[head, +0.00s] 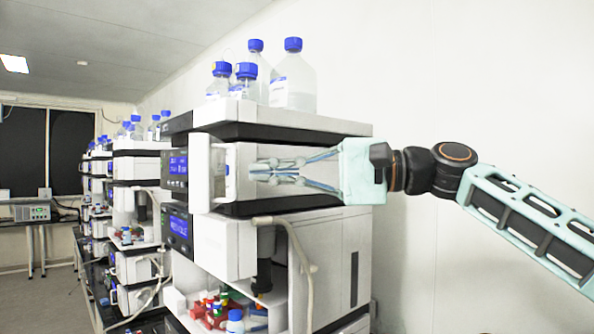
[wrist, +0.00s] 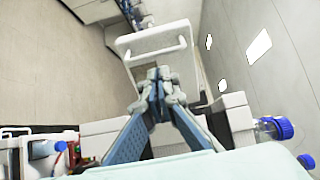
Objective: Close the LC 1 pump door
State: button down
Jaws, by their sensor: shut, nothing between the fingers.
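The pump door (head: 200,172) is a white panel with a bar handle (head: 231,173), on the upper part of the nearest instrument stack. It seems to stand swung out from the front. In the wrist view the door (wrist: 133,41) lies ahead of the fingers, with its handle (wrist: 154,54) across it. My gripper (head: 252,173) is shut and empty, pointing left beside the door's handle side. In the wrist view my gripper's fingertips (wrist: 159,74) overlap the door's near edge. I cannot tell whether they touch it.
Clear bottles with blue caps (head: 293,75) stand on top of the stack. Blue-lit displays (head: 178,165) sit left of the door. More stacks (head: 134,220) recede at left; the floor there is open.

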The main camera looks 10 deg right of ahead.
jog(key=shift+s+a, duration=0.4)
jog(key=shift+a, duration=0.25)
jog(key=shift+s+a+m+t+b, duration=0.3)
jog(key=shift+a+m+t+b, duration=0.15)
jog(key=shift+t+b, duration=0.35)
jog(key=shift+a, duration=0.1)
